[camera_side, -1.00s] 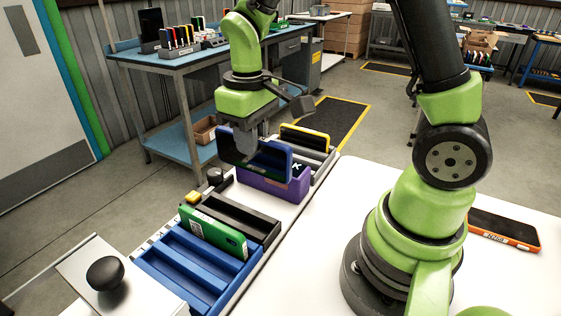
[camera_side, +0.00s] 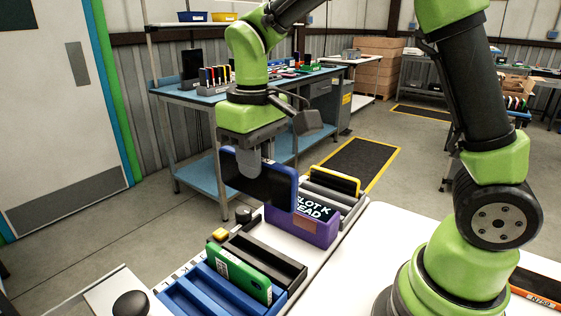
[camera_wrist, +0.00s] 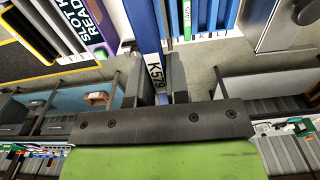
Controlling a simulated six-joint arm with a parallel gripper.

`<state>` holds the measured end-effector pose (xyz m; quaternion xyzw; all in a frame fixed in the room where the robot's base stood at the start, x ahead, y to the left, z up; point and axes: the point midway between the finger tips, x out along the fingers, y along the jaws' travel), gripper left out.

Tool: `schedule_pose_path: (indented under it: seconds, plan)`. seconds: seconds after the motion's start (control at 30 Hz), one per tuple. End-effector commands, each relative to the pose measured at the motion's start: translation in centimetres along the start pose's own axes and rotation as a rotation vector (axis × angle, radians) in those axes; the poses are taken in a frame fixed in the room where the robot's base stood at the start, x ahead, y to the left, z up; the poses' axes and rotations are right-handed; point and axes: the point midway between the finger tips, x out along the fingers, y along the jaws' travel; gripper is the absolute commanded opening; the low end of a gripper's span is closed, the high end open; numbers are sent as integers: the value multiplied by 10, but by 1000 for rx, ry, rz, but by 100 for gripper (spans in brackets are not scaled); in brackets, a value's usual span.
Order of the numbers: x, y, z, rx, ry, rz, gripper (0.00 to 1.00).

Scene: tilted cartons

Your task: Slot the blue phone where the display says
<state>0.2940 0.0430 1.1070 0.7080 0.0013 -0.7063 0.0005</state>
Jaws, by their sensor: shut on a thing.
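My gripper (camera_side: 250,165) is shut on the blue phone (camera_side: 278,188), which has a dark face and blue edges. It holds the phone upright above the row of cartons, left of the purple display (camera_side: 315,228).
A grey carton with a yellow phone (camera_side: 335,180) stands behind the display. An orange phone (camera_side: 538,287) lies on the white table at right. A black knob (camera_side: 131,304) is at front left. A blue workbench (camera_side: 195,95) stands behind.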

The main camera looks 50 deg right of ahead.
Motion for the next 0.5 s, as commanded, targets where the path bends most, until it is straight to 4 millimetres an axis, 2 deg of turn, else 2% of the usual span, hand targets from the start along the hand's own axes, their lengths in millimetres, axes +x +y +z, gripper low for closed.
schedule_pose_path:
  seconds: [0.1,0.4,0.5]
  plan:
    - [0,-30,-9,-7,1,0,0]
    - [2,-94,-16,-3,0,1,0]
    - [20,-92,-15,3,-6,5,0]
